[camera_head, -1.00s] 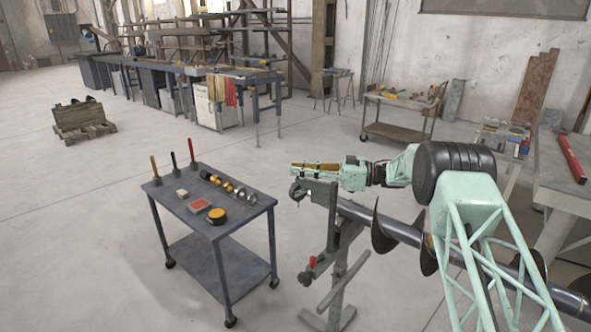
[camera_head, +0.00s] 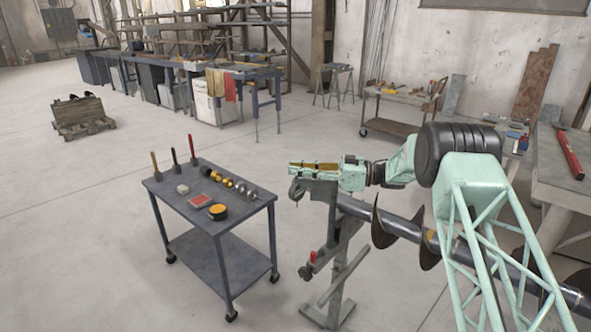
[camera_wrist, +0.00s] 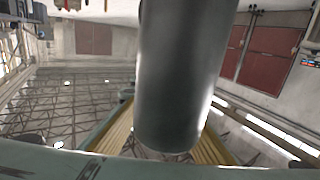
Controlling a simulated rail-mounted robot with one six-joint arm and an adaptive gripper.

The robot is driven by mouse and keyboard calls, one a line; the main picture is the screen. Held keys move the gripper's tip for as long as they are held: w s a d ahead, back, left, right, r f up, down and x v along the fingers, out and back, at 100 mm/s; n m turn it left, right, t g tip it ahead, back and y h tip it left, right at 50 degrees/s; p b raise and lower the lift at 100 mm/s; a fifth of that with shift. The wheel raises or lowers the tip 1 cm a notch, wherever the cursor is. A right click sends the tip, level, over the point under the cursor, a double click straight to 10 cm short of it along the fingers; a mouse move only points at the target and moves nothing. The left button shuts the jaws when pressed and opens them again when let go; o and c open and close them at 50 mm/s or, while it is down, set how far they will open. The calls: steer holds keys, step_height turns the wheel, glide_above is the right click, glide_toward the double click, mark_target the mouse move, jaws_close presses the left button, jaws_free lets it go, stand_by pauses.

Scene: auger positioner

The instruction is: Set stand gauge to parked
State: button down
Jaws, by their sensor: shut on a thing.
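An upright grey metal stand (camera_head: 336,262) holds the end of a long auger (camera_head: 400,228), whose dark shaft runs to the lower right. My pale green gripper (camera_head: 303,168) lies level at the top of the stand, its yellow-lined fingers pointing left. A grey bracket-like part (camera_head: 297,190) of the stand shows just below the fingertips. In the wrist view a thick, smooth grey cylindrical part (camera_wrist: 180,80) stands between the yellow finger pads, and my gripper is shut on it. I cannot tell whether this part is the stand gauge. The gauge's reading or position cannot be made out.
A red-tipped clamp handle (camera_head: 312,257) sticks out low on the stand. A grey wheeled cart (camera_head: 185,208) with several small tools stands close to its left. My arm extends over the auger at right. A workbench (camera_head: 560,175) stands at the far right. Open floor lies behind.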

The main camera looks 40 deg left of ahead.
steer(key=shift+d+f, duration=0.1)
steer(key=shift+d, duration=0.05)
steer(key=c, duration=2.6)
jaws_free()
steer(key=shift+d, duration=0.2)
steer(key=shift+o, duration=0.2)
steer(key=shift+a, duration=0.1)
steer(key=shift+v, duration=5.95)
